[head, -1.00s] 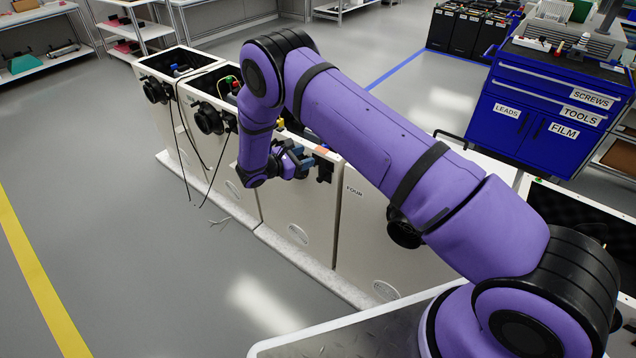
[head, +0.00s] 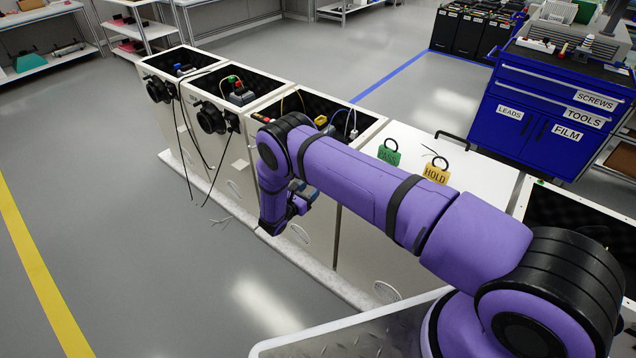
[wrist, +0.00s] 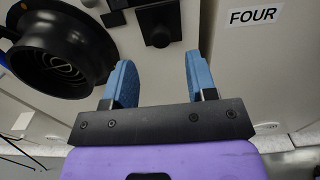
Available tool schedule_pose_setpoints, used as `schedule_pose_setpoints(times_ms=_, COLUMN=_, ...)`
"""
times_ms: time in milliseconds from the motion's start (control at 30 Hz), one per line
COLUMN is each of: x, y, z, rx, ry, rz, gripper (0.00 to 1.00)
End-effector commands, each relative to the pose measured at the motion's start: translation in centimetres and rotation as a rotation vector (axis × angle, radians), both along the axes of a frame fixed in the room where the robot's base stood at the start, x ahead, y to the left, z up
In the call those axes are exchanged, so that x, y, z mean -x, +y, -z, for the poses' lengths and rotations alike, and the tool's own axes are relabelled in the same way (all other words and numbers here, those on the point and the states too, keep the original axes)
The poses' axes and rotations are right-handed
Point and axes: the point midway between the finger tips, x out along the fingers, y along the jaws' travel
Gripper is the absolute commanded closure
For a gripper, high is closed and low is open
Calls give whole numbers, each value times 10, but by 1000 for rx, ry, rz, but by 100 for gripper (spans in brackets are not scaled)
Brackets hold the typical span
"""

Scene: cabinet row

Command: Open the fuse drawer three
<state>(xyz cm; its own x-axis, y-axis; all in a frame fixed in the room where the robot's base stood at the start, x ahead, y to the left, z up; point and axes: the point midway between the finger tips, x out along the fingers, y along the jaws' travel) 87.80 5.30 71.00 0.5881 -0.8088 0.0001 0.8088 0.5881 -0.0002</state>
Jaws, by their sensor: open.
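Cabinet three (wrist: 215,30) is the pale cabinet just left of the one labelled FOUR. On its front, in the wrist view, is a small black block with a raised knob (wrist: 158,25), which looks like the fuse drawer. I cannot tell how far out it sits. My gripper (wrist: 160,68) is open and empty, its blue fingers pointing at the cabinet front. The block lies between and beyond the fingertips, apparently untouched. In the head view my gripper (head: 303,200) is low in front of the cabinet, and my arm hides the block.
A large round black port (wrist: 58,55) juts out left of my fingers. Cabinet four (head: 375,225) stands to the right, with green PASS (head: 389,153) and yellow HOLD (head: 436,174) tags on top. Cables hang from the left cabinets. The floor in front (head: 150,270) is mostly clear.

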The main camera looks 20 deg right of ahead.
Motion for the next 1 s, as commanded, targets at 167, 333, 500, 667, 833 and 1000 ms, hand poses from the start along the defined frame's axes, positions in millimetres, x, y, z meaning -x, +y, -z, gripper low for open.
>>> schedule_pose_setpoints(times_ms=167, x=-18, y=-26, z=0, rx=-1, ry=-1, rz=2, gripper=48)
schedule_pose_setpoints(times_ms=333, x=-28, y=-39, z=0, rx=0, ry=0, rz=1, gripper=48)
schedule_pose_setpoints(times_ms=500, x=-32, y=-45, z=0, rx=1, ry=1, rz=1, gripper=48)
schedule_pose_setpoints(times_ms=667, x=-33, y=-45, z=0, rx=0, ry=0, rz=0, gripper=48)
schedule_pose_setpoints(times_ms=833, x=-33, y=-45, z=0, rx=0, ry=0, rz=0, gripper=66)
schedule_pose_setpoints(times_ms=1000, x=-33, y=-45, z=0, rx=0, ry=0, rz=0, gripper=100)
